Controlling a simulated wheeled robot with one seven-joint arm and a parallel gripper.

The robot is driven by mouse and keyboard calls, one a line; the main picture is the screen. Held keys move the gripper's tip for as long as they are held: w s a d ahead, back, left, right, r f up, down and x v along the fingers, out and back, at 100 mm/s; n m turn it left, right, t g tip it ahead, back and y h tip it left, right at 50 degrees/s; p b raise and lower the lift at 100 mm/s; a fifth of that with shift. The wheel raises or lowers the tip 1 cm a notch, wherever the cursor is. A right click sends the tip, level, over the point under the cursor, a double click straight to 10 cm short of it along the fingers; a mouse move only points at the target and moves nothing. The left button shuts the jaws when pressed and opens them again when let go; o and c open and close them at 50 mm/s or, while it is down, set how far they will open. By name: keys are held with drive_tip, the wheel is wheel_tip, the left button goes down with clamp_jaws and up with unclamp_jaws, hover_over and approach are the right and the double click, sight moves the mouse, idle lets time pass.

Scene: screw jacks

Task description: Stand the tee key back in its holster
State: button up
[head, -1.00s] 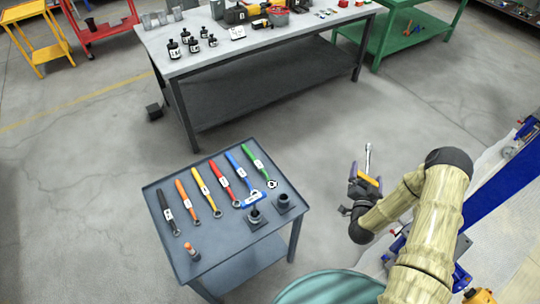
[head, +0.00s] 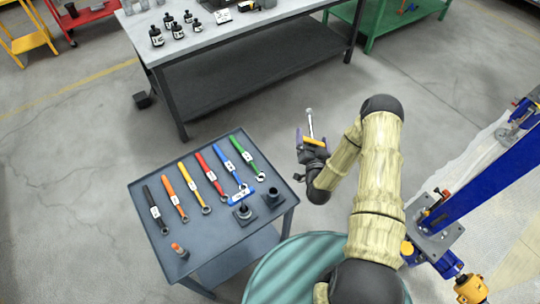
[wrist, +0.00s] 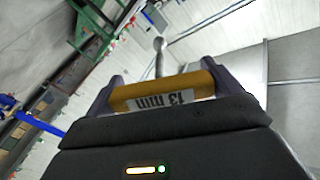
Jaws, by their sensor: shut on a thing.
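The tee key has a yellow crossbar handle (head: 314,141) and a thin metal shank (head: 310,122). My gripper (head: 311,148) is shut on the handle, to the right of the small grey cart, apart from it. In the wrist view the handle (wrist: 130,92) sits between both fingers with an upside-down "13 mm" label, and the shank (wrist: 159,58) points away. On the cart's right front corner is a dark, open-topped cup on a base (head: 273,196), which looks like the holster. Beside it is a similar square-based dark piece (head: 243,214) with a post.
The cart (head: 203,245) holds several coloured wrenches (head: 206,174), a blue piece (head: 241,196) and a small orange-topped item (head: 179,250). A workbench (head: 240,35) stands behind. A teal round surface (head: 285,265) is in front; a blue beam (head: 490,185) is at right.

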drive_tip(key=shift+w+a+y, duration=0.1)
drive_tip(key=shift+a+y, duration=0.2)
drive_tip(key=shift+a, duration=0.25)
drive_tip(key=s+a+f+n+g+y+p, duration=0.1)
drive_tip(key=a+n+g+y, duration=0.1)
drive_tip(key=a+n+g, duration=0.3)
drive_tip(key=a+f+n+g+y+p, duration=0.2)
drive_tip(key=a+n+g+y, duration=0.1)
drive_tip(key=a+g, duration=0.3)
drive_tip(key=s+a+r+n+g+h+p, duration=0.1)
drive_tip(key=s+r+n+g+h+p, duration=0.1)
drive_tip(key=s+r+n+g+h, duration=0.2)
drive_tip(key=s+r+g+h, duration=0.1)
drive_tip(key=s+r+g, duration=0.2)
drive_tip(key=s, duration=0.3)
drive_tip(key=shift+a+r+h, duration=0.3)
drive_tip(key=shift+a, duration=0.05)
